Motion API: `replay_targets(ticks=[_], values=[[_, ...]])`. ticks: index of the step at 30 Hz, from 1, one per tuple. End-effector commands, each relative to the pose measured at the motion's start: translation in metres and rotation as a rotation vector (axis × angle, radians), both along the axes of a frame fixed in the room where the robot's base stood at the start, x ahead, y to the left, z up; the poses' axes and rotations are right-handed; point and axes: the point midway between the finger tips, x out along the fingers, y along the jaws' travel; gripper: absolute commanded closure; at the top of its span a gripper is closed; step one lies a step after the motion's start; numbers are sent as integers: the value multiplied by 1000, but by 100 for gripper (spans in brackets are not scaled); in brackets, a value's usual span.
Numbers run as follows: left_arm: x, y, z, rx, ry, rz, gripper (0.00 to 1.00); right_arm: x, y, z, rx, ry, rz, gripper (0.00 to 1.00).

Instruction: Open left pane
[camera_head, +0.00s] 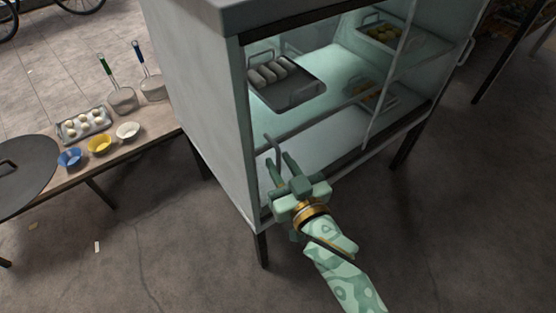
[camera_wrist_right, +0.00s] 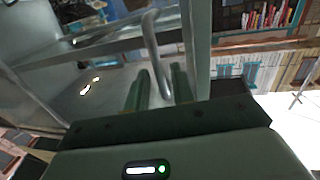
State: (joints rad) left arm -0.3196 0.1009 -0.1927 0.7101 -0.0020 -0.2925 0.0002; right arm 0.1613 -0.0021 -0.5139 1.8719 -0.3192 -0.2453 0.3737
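The cabinet's left pane (camera_head: 325,125) is clear glass in a pale frame, and I cannot tell exactly where its edges meet the cabinet. A bent metal handle (camera_head: 271,150) stands at its left side. My right gripper (camera_head: 281,168) is at this handle, low on the cabinet's front left. In the right wrist view, the gripper's two green fingers (camera_wrist_right: 160,88) are apart, with the curved handle (camera_wrist_right: 152,42) running down between them. I see no firm contact on both sides. My left gripper is out of view.
The cabinet (camera_head: 195,90) holds a tray of white rolls (camera_head: 290,95) and other trays. A second handle (camera_head: 466,51) is at its right side. A low table (camera_head: 150,125) with bowls, pans and a dumpling tray stands left. The floor in front is clear.

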Motion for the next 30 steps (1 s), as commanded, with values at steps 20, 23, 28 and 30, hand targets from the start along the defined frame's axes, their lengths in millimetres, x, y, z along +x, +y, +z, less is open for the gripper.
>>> replay_targets(ticks=[20, 23, 28, 30], values=[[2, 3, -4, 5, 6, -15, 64, 16, 8, 0, 0, 1, 0, 100], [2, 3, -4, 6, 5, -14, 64, 16, 7, 0, 0, 1, 0, 100], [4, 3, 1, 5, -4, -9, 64, 24, -4, 2, -4, -1, -2, 100], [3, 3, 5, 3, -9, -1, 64, 30, -13, 4, -5, -2, -2, 100]])
